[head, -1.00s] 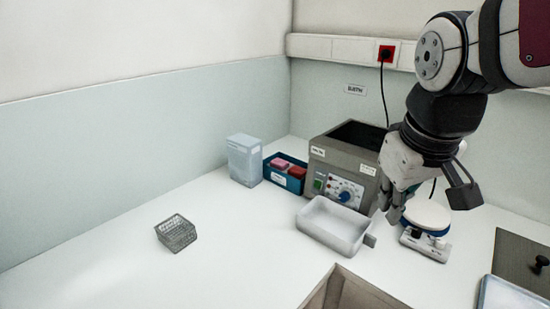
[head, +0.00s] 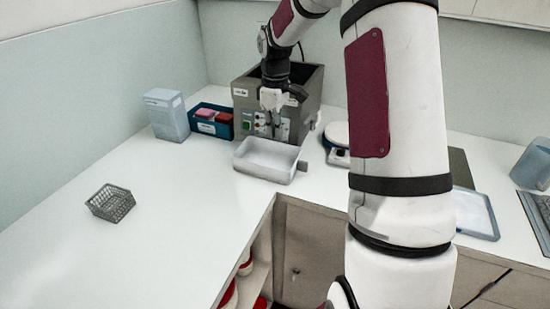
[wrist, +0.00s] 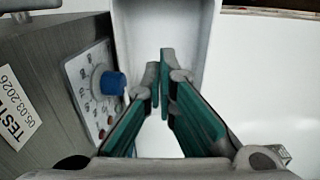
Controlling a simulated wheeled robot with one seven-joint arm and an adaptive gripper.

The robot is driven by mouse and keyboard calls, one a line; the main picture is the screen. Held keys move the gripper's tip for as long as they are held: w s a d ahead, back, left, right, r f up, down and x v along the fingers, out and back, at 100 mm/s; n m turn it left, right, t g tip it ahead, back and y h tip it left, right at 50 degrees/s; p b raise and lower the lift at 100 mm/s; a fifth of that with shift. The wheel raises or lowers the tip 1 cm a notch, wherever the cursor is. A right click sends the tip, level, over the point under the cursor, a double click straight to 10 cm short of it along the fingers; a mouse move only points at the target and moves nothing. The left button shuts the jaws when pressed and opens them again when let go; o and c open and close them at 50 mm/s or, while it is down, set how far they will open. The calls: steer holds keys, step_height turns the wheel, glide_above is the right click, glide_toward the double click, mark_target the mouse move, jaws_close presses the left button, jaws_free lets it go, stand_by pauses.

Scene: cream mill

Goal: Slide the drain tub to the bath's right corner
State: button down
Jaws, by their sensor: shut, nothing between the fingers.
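The drain tub (head: 262,172) is a white, shallow, empty tub with a small grey block at its right end. It stands on the counter in front of the grey bath (head: 241,120). The bath's front has a green switch and a blue knob, which shows in the wrist view (wrist: 112,83). My gripper (head: 274,132) points down in front of the bath's panel, at the tub's back side. In the wrist view its green fingers (wrist: 165,82) are together and empty, over the white tub (wrist: 160,20). I cannot tell whether they touch it.
Left of the bath are a blue tray (head: 223,133) with pink and red blocks and a pale box (head: 166,114). A wire basket (head: 110,203) stands further left. A round-topped device (head: 337,135) is at the right.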

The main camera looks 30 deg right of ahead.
mark_target(339, 185)
step_height(339, 185, down, 10)
steer(key=shift+f+p, duration=0.25)
steer(key=shift+p, duration=0.15)
steer(key=shift+s+d+r+p, duration=0.15)
steer(key=shift+s+d+p, duration=0.1)
steer(key=shift+s+d, duration=0.25)
steer(key=shift+s+d+r+p, duration=0.1)
steer(key=shift+s+d+p, duration=0.15)
steer(key=shift+s, duration=0.4)
steer(key=shift+s+d+f, duration=0.1)
steer(key=shift+s+d, duration=0.25)
steer(key=shift+s, duration=0.15)
steer(key=s+d+p, duration=0.2)
steer(key=s, duration=0.2)
steer(key=s+d+p, duration=0.3)
steer(key=s, duration=0.1)
steer(key=s+d+p, duration=0.2)
steer(key=s+d, duration=0.1)
steer(key=s, duration=0.2)
steer(key=shift+d, duration=0.25)
steer(key=shift+s+d+p, duration=0.3)
